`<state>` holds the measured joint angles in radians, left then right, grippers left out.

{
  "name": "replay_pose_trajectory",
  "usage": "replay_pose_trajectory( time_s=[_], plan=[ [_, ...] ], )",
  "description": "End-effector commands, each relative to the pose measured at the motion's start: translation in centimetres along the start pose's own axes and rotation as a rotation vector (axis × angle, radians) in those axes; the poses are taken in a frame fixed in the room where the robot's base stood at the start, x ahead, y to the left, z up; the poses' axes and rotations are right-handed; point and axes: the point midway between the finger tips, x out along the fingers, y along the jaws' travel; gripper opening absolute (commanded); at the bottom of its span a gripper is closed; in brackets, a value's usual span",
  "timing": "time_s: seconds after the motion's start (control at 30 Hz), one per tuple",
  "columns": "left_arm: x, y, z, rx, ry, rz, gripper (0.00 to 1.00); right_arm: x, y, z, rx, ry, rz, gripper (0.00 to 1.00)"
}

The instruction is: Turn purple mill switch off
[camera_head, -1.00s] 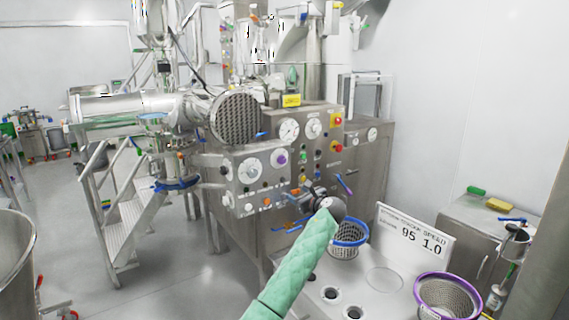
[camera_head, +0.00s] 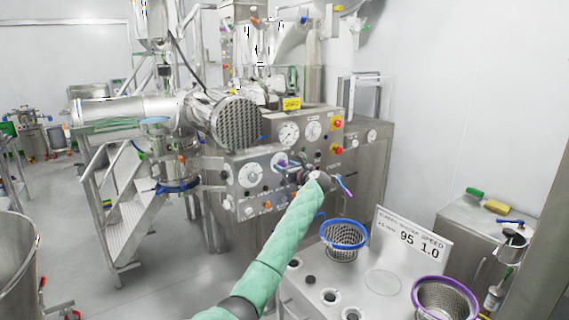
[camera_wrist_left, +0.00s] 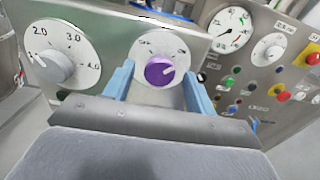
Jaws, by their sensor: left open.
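The purple mill switch (camera_wrist_left: 160,70) is a round purple knob with a pale pointer line, set on a white dial plate (camera_wrist_left: 146,47) on a steel panel. In the left wrist view its pointer slants up to the right. My left gripper (camera_wrist_left: 160,82) is open, with one blue finger on each side of the knob; I cannot tell whether they touch it. In the head view the purple knob (camera_head: 281,166) shows at the fingertips of my left gripper (camera_head: 287,168), partly hidden. My right gripper is not in view.
A white dial numbered 2.0 to 4.0 (camera_wrist_left: 68,60) sits left of the knob. Gauges (camera_wrist_left: 228,30) and several coloured buttons are on the adjoining panel to the right. A blue-rimmed basket (camera_head: 344,236) and a purple-rimmed basket (camera_head: 443,300) stand at the lower right.

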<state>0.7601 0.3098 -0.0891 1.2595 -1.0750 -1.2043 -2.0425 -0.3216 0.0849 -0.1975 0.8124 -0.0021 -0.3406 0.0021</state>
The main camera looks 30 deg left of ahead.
Motion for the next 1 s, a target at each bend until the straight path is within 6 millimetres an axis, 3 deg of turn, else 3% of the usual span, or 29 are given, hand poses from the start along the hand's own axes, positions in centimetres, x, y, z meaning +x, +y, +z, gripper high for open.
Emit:
replay_pose_trajectory(
  time_s=[0.17, 0.47, 0.7, 1.0],
  plan=[
    [0.96, 0.03, 0.00, 0.000, 0.001, 0.001, 0.56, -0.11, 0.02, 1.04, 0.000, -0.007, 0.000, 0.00],
    [1.09, 0.03, -0.10, 0.000, 0.000, 0.000, 0.56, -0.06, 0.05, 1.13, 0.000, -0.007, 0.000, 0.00],
    [1.07, 0.02, -0.09, -0.001, 0.001, 0.000, 0.11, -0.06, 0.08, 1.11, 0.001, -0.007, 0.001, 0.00],
    [1.06, 0.01, -0.25, -0.031, 0.000, 0.000, 0.11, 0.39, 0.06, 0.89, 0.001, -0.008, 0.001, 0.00]
  ],
)
